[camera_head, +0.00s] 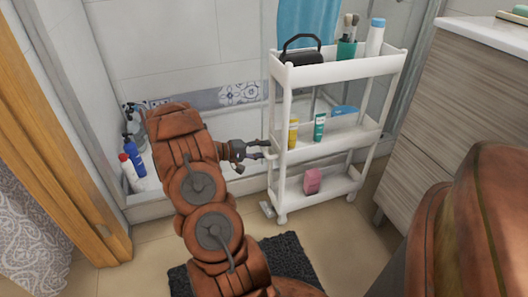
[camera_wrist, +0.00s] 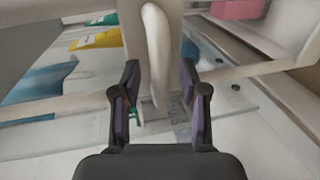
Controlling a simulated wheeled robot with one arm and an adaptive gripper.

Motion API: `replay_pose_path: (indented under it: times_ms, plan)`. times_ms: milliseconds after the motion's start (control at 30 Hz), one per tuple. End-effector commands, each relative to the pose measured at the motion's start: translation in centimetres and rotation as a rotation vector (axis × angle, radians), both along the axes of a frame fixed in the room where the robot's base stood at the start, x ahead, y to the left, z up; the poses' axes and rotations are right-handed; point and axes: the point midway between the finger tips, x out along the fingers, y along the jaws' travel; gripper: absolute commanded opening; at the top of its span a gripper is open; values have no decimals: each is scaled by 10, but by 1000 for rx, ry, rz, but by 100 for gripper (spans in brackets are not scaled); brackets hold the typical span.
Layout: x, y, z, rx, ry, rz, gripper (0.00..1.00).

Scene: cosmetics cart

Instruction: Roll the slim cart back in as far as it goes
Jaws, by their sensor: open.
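The slim cart (camera_head: 338,72) is white with three tiers and stands upright on the floor, right of centre in the head view. A white upright handle (camera_wrist: 158,60) is on the end of the cart facing my gripper. My gripper (camera_head: 266,149) is at that end, at about middle-tier height. In the wrist view my gripper (camera_wrist: 160,85) is open, with one finger on each side of the handle. A gap shows beside the handle, and I cannot tell whether either finger touches it.
The vanity cabinet (camera_head: 455,105) is to the cart's right, and the shower is behind. The cart carries a black bag (camera_head: 302,55), a yellow tube (camera_head: 293,132), a green tube (camera_head: 319,127) and a pink bottle (camera_head: 312,181). A dark mat (camera_head: 292,257) lies in front.

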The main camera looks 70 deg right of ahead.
Motion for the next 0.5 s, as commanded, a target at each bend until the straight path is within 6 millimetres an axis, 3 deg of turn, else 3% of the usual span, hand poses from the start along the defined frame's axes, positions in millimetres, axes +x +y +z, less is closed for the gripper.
replay_pose_path:
  times_ms: [367,500]
  plan:
    - [-5,-4,-1,1,1,0,43]
    - [-4,-4,-1,1,1,0,29]
